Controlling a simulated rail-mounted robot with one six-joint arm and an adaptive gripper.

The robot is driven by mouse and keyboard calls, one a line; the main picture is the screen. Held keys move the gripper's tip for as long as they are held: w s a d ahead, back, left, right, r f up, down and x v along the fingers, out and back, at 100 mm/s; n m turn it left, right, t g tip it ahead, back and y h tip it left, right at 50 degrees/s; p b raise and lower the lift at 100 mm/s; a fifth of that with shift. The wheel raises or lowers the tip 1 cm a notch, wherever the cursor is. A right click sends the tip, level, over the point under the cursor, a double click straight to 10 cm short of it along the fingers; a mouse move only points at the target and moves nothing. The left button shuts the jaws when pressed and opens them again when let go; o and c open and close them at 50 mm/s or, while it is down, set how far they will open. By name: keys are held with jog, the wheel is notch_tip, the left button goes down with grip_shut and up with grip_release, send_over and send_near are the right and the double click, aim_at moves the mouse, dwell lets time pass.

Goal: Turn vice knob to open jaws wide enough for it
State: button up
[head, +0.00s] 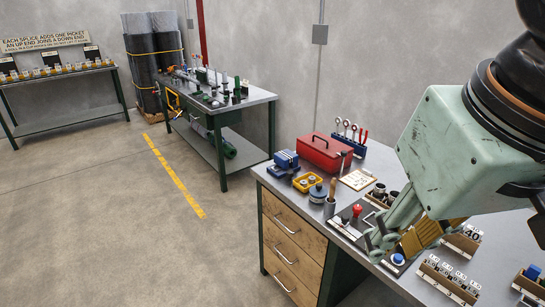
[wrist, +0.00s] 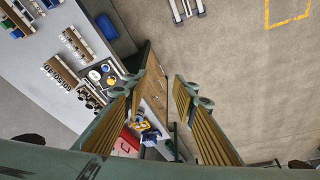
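A small blue vice (head: 285,160) stands at the far left corner of the near workbench (head: 266,180) in the head view. Its knob and jaw gap are too small to make out. A blue thing low between my fingers in the wrist view (wrist: 151,137) looks like the same vice. My gripper (head: 392,245) is at the right of the head view, over the front part of the bench, well to the right of the vice. In the wrist view its two padded fingers (wrist: 160,88) are wide apart with nothing between them.
A red toolbox (head: 325,151), a yellow tray (head: 307,182) and a dark round pot (head: 318,193) stand near the vice. A red knob (head: 357,209) is near my fingers. Wooden racks (head: 448,280) fill the right. A second bench (head: 215,105) stands behind; the floor left is clear.

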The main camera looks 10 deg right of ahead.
jog(key=w+d+r+m+b, duration=0.1)
jog(key=w+r+m, duration=0.15)
jog(key=w, duration=1.75)
jog(key=m+h+b, duration=0.3)
jog(key=m+b, duration=0.1)
send_over(290, 172)
jog(key=s+a, duration=0.3)
jog(key=s, duration=0.1)
notch_tip(290, 172, down, 29)
jog(key=shift+s+a+r, duration=0.15)
jog(key=shift+r, duration=0.05)
jog(key=shift+f, duration=0.15)
jog(key=shift+a+b+x, duration=0.2)
jog(key=shift+b+x, duration=0.65)
jog(key=shift+x, duration=5.9)
jog(key=shift+s+f, duration=0.15)
